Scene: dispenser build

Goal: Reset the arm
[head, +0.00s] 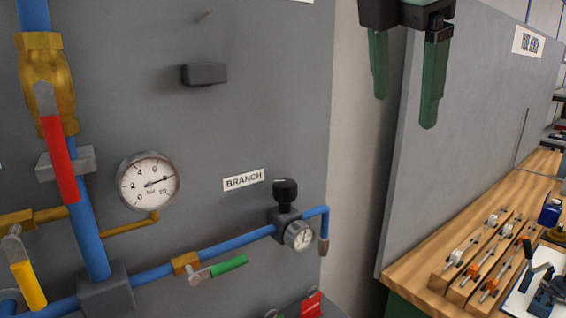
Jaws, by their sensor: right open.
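My right gripper (407,84) hangs in from the top of the head view, with two green fingers pointing down. The fingers are apart and nothing is between them. It is in front of the pale wall and the left edge of a grey upright panel, touching nothing that I can see. The rest of my right arm is out of the frame. My left gripper is not in view.
At left, a grey board carries blue pipes (84,225), a red-handled valve (60,160), a pressure gauge (149,182), a green-handled valve (228,266) and a black-knobbed regulator (285,192). At right, a wooden bench (408,265) holds a slotted rack (462,281) and tools.

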